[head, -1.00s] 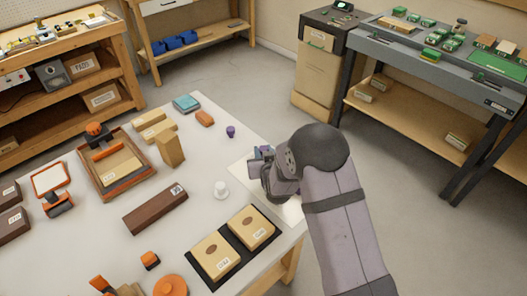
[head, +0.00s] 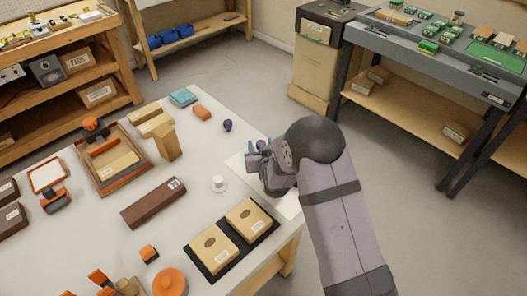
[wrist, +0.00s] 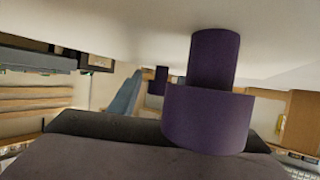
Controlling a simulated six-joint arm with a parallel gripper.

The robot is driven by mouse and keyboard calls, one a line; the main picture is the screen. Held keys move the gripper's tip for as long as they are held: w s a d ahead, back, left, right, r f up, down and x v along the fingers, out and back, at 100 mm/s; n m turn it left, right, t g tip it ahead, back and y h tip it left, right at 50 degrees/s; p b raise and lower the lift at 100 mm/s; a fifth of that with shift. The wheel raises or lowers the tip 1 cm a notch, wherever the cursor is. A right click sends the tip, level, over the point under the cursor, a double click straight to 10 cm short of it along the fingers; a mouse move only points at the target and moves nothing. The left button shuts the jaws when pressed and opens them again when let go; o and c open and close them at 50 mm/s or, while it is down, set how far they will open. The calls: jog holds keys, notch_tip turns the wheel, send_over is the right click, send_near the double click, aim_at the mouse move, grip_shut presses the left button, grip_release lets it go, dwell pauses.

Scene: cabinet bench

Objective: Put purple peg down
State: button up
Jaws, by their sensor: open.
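A purple peg (wrist: 212,95) fills the middle of the wrist view, with a wide part and a narrower end against the white surface. That view looks upside down, with the white tabletop at the top. My gripper (head: 256,155) is low over the white sheet (head: 290,205) near the table's right edge in the head view. Its jaws are open around or beside the peg. The gripper hides most of this peg in the head view, and I cannot tell whether they touch. A second, smaller-looking purple piece (head: 228,125) stands apart, further back; it also shows in the wrist view (wrist: 158,80).
A white round piece (head: 218,184) stands left of my gripper. Two tan boxes (head: 214,250) on a black mat lie in front. A brown box (head: 153,204), an orange block (head: 201,112) and a teal block (head: 183,97) lie further left and back. Bare table lies between them.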

jog(key=b+v, duration=0.1)
jog(key=v, duration=1.1)
jog(key=shift+r, duration=0.2)
jog(key=shift+d+r, duration=0.1)
jog(key=shift+d, duration=0.1)
jog(key=s+d+g+p, duration=0.1)
jog(key=s+d+g, duration=0.1)
jog(key=s+d+r+g+p, duration=0.1)
jog(key=d, duration=0.1)
jog(key=shift+m+h+p, duration=0.3)
jog(key=shift+h+p, duration=0.05)
jog(key=shift+h, duration=0.05)
jog(key=s+d+g, duration=0.1)
jog(key=s+d+g+p, duration=0.1)
jog(key=s, duration=0.1)
jog(key=s+d+r+g+p, duration=0.1)
jog(key=s, duration=0.1)
jog(key=shift+d+h, duration=0.2)
jog(key=shift+h, duration=0.1)
jog(key=s+d+r+g+p, duration=0.2)
jog(key=s+d+g, duration=0.1)
jog(key=s, duration=0.6)
jog(key=s+d+r+m+g+h+p, duration=0.1)
jog(key=s+d+r+g+p, duration=0.1)
jog(key=s, duration=0.7)
jog(key=shift+d+r+m+g, duration=0.3)
jog(key=shift+d+r+g, duration=0.45)
jog(key=shift+d+g, duration=0.5)
